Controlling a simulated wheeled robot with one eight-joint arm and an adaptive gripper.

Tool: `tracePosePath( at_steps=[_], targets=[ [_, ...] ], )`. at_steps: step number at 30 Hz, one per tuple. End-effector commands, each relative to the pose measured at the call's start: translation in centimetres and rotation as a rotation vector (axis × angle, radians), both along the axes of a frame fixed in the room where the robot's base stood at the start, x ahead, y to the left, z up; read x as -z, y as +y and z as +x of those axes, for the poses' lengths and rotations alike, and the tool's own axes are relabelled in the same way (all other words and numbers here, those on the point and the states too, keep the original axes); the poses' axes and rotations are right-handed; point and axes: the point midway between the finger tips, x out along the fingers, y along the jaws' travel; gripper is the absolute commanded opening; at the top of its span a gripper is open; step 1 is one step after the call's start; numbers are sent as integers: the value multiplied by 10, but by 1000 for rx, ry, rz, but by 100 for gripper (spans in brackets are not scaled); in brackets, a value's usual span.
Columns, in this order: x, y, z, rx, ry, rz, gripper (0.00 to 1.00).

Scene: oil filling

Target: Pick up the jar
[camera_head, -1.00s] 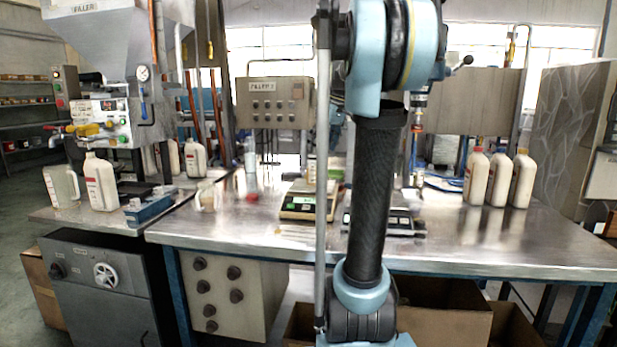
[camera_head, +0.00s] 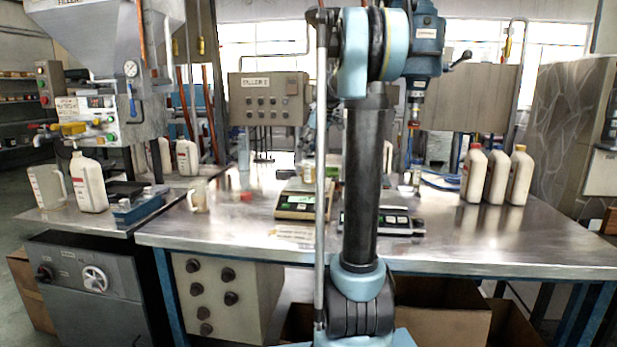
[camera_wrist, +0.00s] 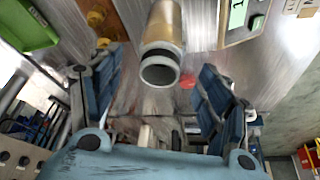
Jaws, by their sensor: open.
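In the wrist view a tan, jar-like cylinder (camera_wrist: 164,28) with a grey rim and a dark round end shows at the top middle. I take it to be the jar. My gripper (camera_wrist: 157,68) is open, with its two blue-padded fingers spread to the left and right. The cylinder's rim end lies between the fingertip lines in the picture, and no finger visibly touches it. In the head view my arm hides the middle of the bench and I cannot make out my gripper clearly. A small tan container (camera_head: 309,168) stands behind the left scale there; I cannot tell whether it is the same thing.
A scale (camera_head: 300,205) and a second scale (camera_head: 385,221) sit on the metal table (camera_head: 500,245). Several white bottles, including one at the right (camera_head: 474,176), stand about. A beaker (camera_head: 198,195) is at the left. In the wrist view a green tray (camera_wrist: 25,25) is at upper left.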

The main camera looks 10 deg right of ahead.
Motion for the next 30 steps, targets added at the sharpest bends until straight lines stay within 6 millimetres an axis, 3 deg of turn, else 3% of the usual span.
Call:
tracePosePath(
  at_steps=[4, 11, 21, 30],
  targets=[
    [18, 6, 5, 0, 0, 0, 70],
    [31, 9, 8, 0, 0, 0, 70],
    [71, 15, 17, 0, -1, -1, 70],
    [77, 16, 18, 1, 0, 0, 70]
  ],
)
